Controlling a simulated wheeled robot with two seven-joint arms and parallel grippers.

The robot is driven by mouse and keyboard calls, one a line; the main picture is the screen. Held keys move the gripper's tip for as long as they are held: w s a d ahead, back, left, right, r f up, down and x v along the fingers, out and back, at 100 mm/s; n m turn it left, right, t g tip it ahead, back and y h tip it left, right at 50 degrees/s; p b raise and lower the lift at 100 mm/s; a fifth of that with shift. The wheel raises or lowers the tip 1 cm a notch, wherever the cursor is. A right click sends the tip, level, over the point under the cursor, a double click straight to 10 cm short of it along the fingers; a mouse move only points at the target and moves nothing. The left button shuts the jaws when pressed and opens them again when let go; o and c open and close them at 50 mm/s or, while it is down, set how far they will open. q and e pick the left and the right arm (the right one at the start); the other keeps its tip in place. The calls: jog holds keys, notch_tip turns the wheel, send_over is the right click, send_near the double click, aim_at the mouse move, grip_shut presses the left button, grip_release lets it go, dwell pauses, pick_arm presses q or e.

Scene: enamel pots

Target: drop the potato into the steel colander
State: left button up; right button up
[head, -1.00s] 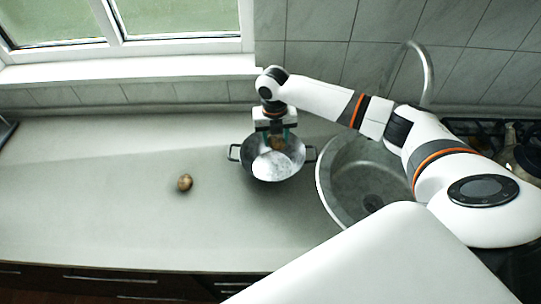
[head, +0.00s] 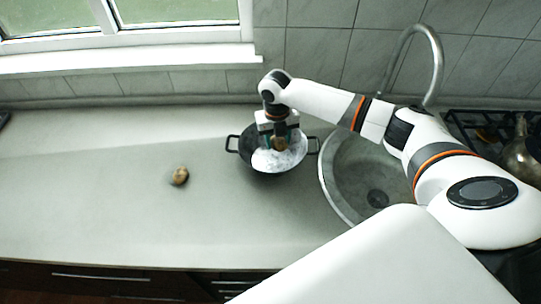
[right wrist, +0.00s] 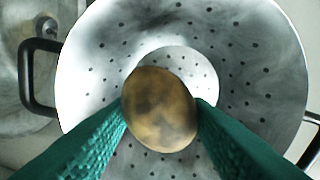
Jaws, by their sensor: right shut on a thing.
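The steel colander (head: 262,163) stands on the counter, with two dark side handles and a perforated inside. Its bowl (right wrist: 88,70) fills most of the right wrist view. My right gripper (right wrist: 160,112) is shut on a brown potato (right wrist: 160,100), with one green finger on each side. In the head view the held potato (head: 280,143) is over the colander's bowl. From above, bare steel surrounds it, and I cannot tell the exact gap to the bottom. My left gripper is not in view.
A second brown potato (head: 180,176) lies on the counter (head: 90,205), left of the colander. A round sink (head: 350,185) with a curved tap (head: 435,60) is close on the right. A kettle (head: 520,155) stands on the hob at far right. The left counter is mostly clear.

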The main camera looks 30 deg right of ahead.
jog(key=o, duration=1.1)
jog(key=shift+r, duration=0.1)
jog(key=r, duration=0.4)
jog(key=r+b, duration=0.1)
jog(key=r, duration=0.3)
jog(key=r+b, duration=0.1)
jog(key=r, duration=0.3)
jog(key=shift+a, duration=0.25)
jog(key=shift+f, duration=0.1)
